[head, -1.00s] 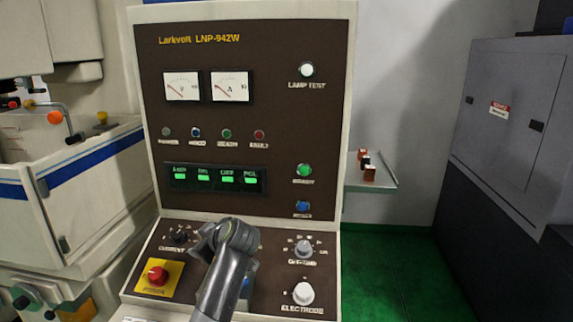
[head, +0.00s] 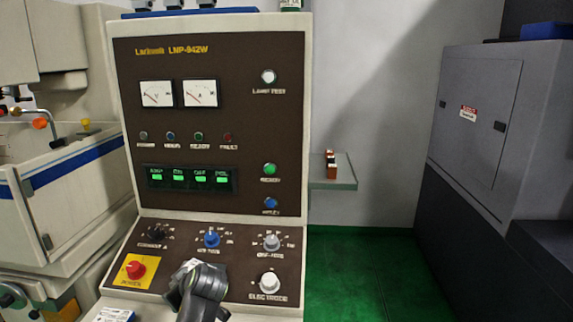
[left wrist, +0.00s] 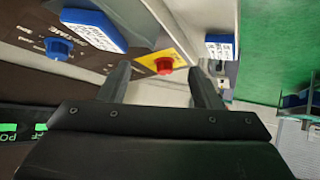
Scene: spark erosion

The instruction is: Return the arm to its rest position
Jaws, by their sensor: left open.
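My left gripper (left wrist: 159,72) shows in the left wrist view with its two dark fingers apart and nothing between them. Beyond the fingers are the red power knob on its yellow plate (left wrist: 163,65) and a blue knob (left wrist: 60,48). In the head view my dark grey left arm (head: 197,290) rises from the bottom edge, in front of the lower control panel (head: 225,277). Its fingers cannot be made out there. My right gripper is not in view.
The brown-faced cabinet (head: 207,115) stands close in front, with knobs along its sloped lower panel. A machine with a pale tank (head: 75,180) is at left. A small shelf (head: 335,180) and a grey cabinet (head: 475,120) are at right. Green floor (head: 360,270) is clear between.

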